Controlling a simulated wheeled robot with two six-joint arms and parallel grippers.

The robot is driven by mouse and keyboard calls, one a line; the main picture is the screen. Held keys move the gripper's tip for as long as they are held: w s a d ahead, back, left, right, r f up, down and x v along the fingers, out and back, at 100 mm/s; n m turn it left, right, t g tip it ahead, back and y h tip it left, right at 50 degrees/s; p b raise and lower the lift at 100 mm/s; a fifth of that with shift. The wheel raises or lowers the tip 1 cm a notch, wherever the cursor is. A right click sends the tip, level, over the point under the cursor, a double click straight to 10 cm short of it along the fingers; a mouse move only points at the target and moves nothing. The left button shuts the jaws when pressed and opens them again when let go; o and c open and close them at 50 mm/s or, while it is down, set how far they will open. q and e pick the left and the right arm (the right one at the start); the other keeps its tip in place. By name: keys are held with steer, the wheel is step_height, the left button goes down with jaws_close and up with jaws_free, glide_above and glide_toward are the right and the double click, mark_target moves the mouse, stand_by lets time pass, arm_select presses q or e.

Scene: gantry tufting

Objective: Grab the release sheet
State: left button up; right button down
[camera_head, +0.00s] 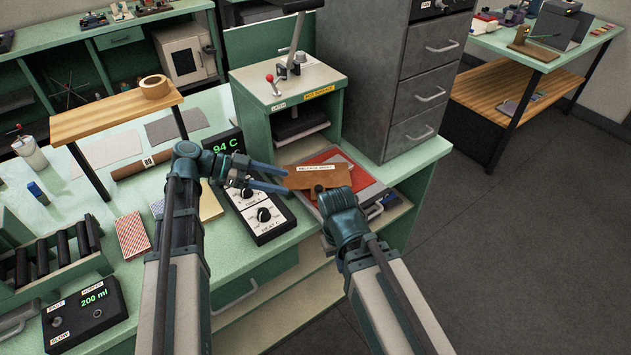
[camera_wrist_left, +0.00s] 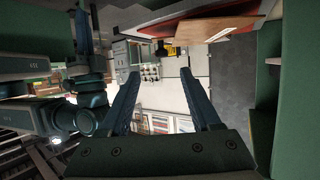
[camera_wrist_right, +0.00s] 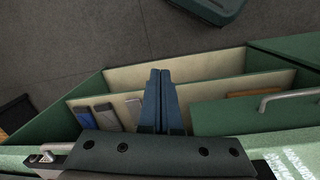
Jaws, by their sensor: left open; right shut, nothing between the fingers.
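The release sheet (camera_head: 305,178) is a flat brown sheet with a white label. It lies on a red pad (camera_head: 335,158) on the tray before the press. My left gripper (camera_head: 288,182) is open and empty, its fingers pointing right at the sheet's left edge; I cannot tell whether they touch it. In the left wrist view the brown sheet (camera_wrist_left: 232,27) shows at the top, outside the open fingers (camera_wrist_left: 160,73). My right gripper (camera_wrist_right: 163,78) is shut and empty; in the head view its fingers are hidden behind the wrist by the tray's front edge.
The green press (camera_head: 290,85) with its lever stands behind the tray. A grey drawer cabinet (camera_head: 410,85) stands to its right. The temperature controller (camera_head: 258,210) sits left of the tray. Open shelving with a pale inside (camera_wrist_right: 200,68) lies below my right gripper. Floor (camera_head: 530,240) is clear at right.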

mark_target(318, 187)
arm_select(q)
steer(key=b+x, duration=0.1)
steer(key=x, duration=0.5)
steer(key=shift+b, duration=0.4)
steer(key=shift+d+f, duration=0.15)
steer(key=shift+f, duration=0.05)
steer(key=b+x, duration=0.2)
steer(key=x, duration=0.2)
steer(key=shift+w+f, duration=0.2)
steer(key=shift+d, duration=0.5)
steer(key=shift+a, duration=0.1)
jaws_close()
